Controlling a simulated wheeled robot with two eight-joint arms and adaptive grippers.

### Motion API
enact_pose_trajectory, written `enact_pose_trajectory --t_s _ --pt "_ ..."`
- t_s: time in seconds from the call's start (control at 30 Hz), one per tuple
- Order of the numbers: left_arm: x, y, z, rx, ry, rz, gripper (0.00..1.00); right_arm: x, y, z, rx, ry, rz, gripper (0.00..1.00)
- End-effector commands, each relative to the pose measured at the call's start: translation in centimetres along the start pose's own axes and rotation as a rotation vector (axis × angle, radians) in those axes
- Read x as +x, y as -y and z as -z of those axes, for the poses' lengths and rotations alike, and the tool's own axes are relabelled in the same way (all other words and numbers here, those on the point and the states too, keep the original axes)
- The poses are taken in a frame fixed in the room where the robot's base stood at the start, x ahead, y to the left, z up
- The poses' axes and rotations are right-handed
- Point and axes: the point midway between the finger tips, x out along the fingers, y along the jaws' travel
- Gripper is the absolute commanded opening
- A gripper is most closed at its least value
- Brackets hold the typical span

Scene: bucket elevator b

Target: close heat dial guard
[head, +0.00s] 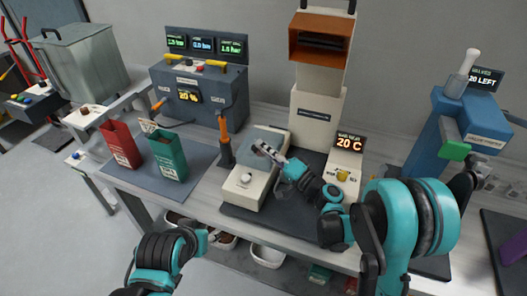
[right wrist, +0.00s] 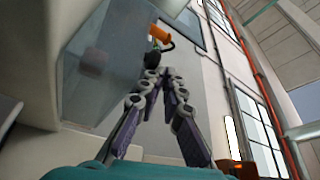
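The heat station (head: 343,180) is a cream box with a yellow dial (head: 342,175) and a display reading 20 C. I cannot make out a separate guard on this dial. A see-through grey cover (head: 264,139) sits on the cream machine to its left; the wrist view shows a similar clear panel (right wrist: 105,60) close on the left. My right gripper (head: 262,149) is beside that cover's right side, left of the yellow dial. Its fingertips (right wrist: 161,75) nearly meet, with nothing seen between them. Whether it touches the cover is unclear.
A tall cream unit with an orange hopper (head: 320,40) stands behind. Red (head: 121,144) and green (head: 168,155) bins are on a mat at left. An orange-handled lever (head: 225,140) stands near the cover. A blue machine (head: 470,125) is at right.

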Motion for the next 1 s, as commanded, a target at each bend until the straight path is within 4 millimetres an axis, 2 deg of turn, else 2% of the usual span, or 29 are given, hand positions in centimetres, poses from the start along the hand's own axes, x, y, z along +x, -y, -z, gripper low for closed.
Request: enact_pose_trajectory --t_s 0.4,0.53,0.67,1.0 --pt "0.1 0.0 -0.1 0.0 0.0 0.0 0.48 0.1 -0.4 -0.4 -0.01 0.009 -0.006 0.0" --pt "0.1 0.0 -0.1 0.0 0.0 0.0 0.48 -0.7 -0.4 -0.3 -0.01 0.007 -0.006 0.0" --pt "0.1 0.0 -0.1 0.0 0.0 0.0 0.48 -2.8 -0.4 -0.2 -0.009 0.003 -0.006 0.0" --pt "0.1 0.0 -0.1 0.0 0.0 0.0 0.48 -10.1 -0.1 -0.1 -0.006 -0.001 -0.001 0.0"
